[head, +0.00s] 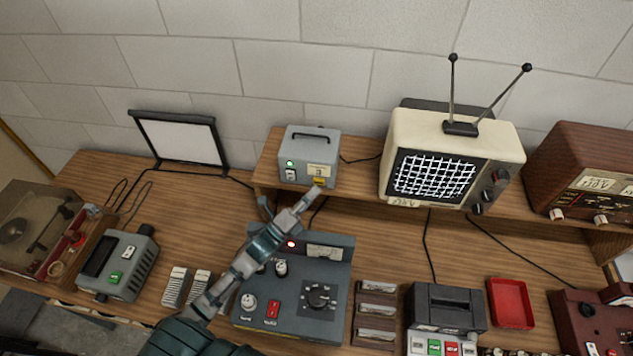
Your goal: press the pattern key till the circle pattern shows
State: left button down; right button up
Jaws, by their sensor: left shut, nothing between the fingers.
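A small grey box (309,155) with a handle stands on the raised shelf. Its front has a green lamp, a white switch, a pale label and a yellow key (318,181) at the lower right. The cream television (447,150) to its right shows a white crosshatch grid (434,176) on a black screen, not a circle. My left gripper (316,190) is shut and empty, its tip at the lower edge of the yellow key. I cannot tell whether it touches the key. My right gripper is not in view.
Below my left arm is a grey control unit (340,272) with knobs, a red switch and a lit red lamp. A brown radio (585,175) stands at the right. A black recorder (446,308), a red tray (510,303) and a grey meter box (118,265) occupy the bench.

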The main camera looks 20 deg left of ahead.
pick_arm(q)
jog(key=shift+w+d+r, duration=0.15)
jog(key=shift+w+d, duration=0.2)
jog(key=shift+d, duration=0.05)
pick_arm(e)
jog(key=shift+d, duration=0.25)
pick_arm(q)
jog(key=shift+a, duration=0.2)
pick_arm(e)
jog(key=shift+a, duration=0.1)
pick_arm(q)
jog(key=shift+w, duration=0.45)
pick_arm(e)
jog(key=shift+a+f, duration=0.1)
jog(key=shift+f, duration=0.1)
pick_arm(q)
jog(key=shift+s, duration=0.9)
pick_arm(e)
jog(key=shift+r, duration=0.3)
